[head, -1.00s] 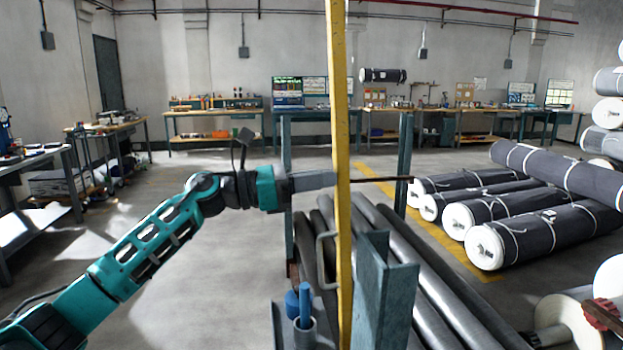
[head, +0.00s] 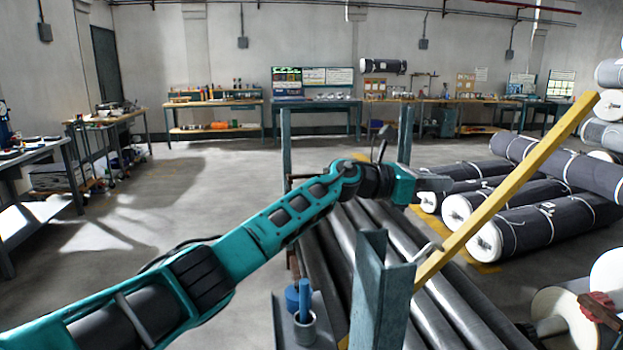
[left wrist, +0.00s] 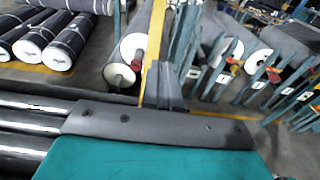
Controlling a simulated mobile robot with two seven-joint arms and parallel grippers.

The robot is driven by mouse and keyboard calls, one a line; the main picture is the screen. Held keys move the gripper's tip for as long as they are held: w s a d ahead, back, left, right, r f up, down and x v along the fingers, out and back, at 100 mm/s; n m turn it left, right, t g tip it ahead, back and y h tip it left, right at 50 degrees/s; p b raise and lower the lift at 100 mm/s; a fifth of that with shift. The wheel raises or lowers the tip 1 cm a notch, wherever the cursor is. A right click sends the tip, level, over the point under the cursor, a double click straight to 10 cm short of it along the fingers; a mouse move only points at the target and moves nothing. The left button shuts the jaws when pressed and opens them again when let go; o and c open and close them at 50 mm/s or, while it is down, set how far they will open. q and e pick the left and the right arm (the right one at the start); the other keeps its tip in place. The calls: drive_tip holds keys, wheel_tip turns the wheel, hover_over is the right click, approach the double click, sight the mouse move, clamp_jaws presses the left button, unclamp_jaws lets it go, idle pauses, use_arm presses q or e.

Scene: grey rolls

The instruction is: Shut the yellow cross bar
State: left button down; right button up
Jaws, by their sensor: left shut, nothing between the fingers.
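The yellow cross bar (head: 515,188) slants up to the right in the head view, from its lower end behind a blue-grey steel post (head: 370,290) to its free upper end. My left gripper (head: 436,183) is shut and empty, left of the bar in the picture and above the dark rolls. In the left wrist view the yellow bar (left wrist: 154,50) rises just beyond the shut fingers (left wrist: 163,88); I cannot tell whether they touch. My right gripper is not in view.
Several long dark rolls (head: 345,240) lie in the rack below my arm. A blue tool in a cup (head: 304,305) stands by the post. Wrapped rolls (head: 530,225) lie on the floor at right. Open floor (head: 130,215) is at left.

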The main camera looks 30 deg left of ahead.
use_arm(q)
drive_tip(key=shift+w+d+f+g+y, duration=0.2)
drive_tip(key=shift+w+d+f, duration=0.25)
drive_tip(key=shift+d, duration=0.2)
drive_tip(key=shift+w+d+f+g+y, duration=0.1)
drive_tip(key=shift+w+d+f+y, duration=0.15)
drive_tip(key=shift+w+d, duration=0.35)
drive_tip(key=shift+s, duration=0.1)
